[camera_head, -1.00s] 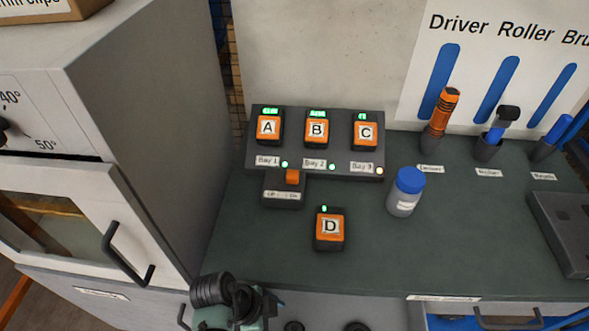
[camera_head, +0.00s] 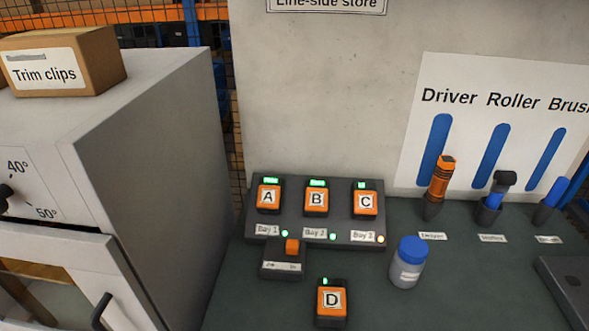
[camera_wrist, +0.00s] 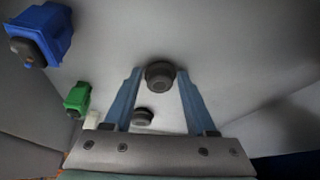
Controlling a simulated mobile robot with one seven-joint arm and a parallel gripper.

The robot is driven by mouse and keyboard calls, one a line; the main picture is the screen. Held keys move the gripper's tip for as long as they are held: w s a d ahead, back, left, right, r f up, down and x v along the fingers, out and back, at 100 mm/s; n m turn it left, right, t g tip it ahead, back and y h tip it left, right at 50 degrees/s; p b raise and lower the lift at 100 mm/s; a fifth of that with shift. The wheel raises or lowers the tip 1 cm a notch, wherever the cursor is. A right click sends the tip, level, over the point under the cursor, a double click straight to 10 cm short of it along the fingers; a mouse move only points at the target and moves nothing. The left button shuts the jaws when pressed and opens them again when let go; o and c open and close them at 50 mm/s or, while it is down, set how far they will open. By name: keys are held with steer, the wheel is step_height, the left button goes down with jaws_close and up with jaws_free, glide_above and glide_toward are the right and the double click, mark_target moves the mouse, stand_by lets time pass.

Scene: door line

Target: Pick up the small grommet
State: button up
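My gripper (camera_wrist: 160,72) shows in the wrist view with its two blue fingers apart. A dark round grommet (camera_wrist: 160,75) lies between or just beyond the fingertips, with a gap on each side. A second dark round grommet (camera_wrist: 143,116) lies nearer the gripper's palm and looks a little smaller in this view. I cannot tell for sure which is the small grommet. Both are on a pale grey surface. The head view shows neither the gripper nor the grommets.
A blue part (camera_wrist: 42,35) and a green part (camera_wrist: 77,98) lie left of the grommets. Pale walls border the surface. In the head view, the charger (camera_head: 318,215), a loose battery D (camera_head: 331,302) and a blue-capped bottle (camera_head: 408,265) stand on the bench. A cabinet (camera_head: 150,150) stands left.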

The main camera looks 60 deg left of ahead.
jaws_close()
step_height(320, 180, up, 28)
steer(key=p, duration=0.8)
steer(key=shift+c, duration=0.8)
jaws_free()
jaws_close()
